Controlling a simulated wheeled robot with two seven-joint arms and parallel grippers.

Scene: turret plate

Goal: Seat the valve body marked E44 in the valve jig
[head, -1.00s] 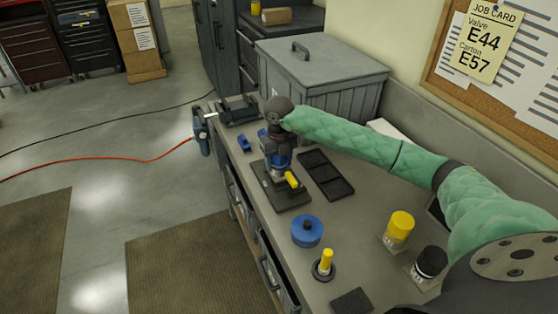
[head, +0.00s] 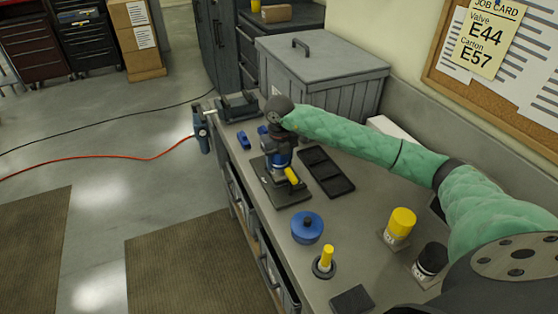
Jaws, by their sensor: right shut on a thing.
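The valve jig appears to be the dark base plate (head: 289,196) on the bench. A blue part with a yellow piece (head: 292,176) at its front stands over the plate. My right gripper (head: 279,152) points down onto this blue part and is shut on it. My wrist covers its top, and no marking on it is readable. I cannot tell whether it is fully down in the jig. The job card (head: 486,38) on the board reads Valve E44 and Carton E57. My left gripper is not in view.
A black divided tray (head: 326,172) lies right of the jig. A round blue part (head: 307,227), a yellow post on a black ring (head: 325,261), a yellow-capped part (head: 400,225) and a black-capped part (head: 431,261) stand nearer. A grey lidded bin (head: 320,75) stands behind.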

